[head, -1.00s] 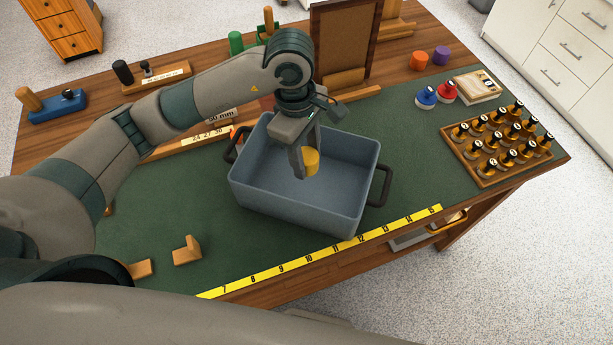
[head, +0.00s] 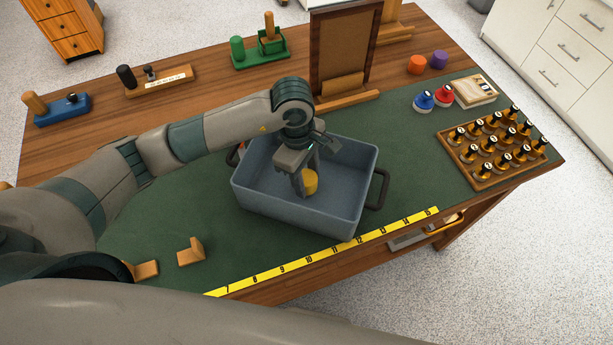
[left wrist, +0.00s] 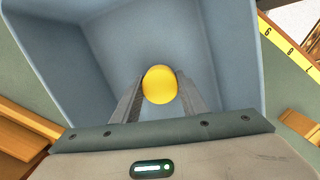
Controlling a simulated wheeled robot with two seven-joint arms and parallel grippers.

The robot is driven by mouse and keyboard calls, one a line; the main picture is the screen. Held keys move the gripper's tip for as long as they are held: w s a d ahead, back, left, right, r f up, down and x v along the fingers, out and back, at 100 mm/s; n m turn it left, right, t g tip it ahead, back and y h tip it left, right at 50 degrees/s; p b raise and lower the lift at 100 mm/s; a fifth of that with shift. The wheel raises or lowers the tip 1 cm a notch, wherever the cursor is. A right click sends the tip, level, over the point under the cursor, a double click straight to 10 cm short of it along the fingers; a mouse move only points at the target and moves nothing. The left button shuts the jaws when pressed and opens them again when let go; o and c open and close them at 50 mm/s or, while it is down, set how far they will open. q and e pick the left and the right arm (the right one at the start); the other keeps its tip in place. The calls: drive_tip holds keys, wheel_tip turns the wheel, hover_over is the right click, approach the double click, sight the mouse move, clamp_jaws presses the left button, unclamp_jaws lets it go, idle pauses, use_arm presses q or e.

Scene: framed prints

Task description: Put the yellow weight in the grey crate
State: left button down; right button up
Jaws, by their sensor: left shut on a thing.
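The grey crate (head: 347,222) stands on the green mat, open at the top, with a dark handle at its right end. My left gripper (head: 304,185) reaches down inside the crate and is shut on the yellow weight (head: 310,182). In the left wrist view the yellow weight (left wrist: 160,85) sits between the two fingers (left wrist: 158,95), with the blue-grey crate walls (left wrist: 60,60) around it. I cannot tell whether the weight touches the crate floor. My right gripper is not in view.
A rack of dark bottles (head: 495,150) stands at the right. Blue (head: 424,99) and red (head: 444,95) weights and a framed board (head: 343,55) are behind the crate. A yellow ruler (head: 330,248) runs along the front edge. The mat left of the crate is mostly clear.

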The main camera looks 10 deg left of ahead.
use_arm(q)
drive_tip(key=shift+f, duration=0.45)
drive_tip(key=shift+f, duration=0.2)
drive_tip(key=c, duration=1.1)
unclamp_jaws()
drive_tip(key=shift+r, duration=0.25)
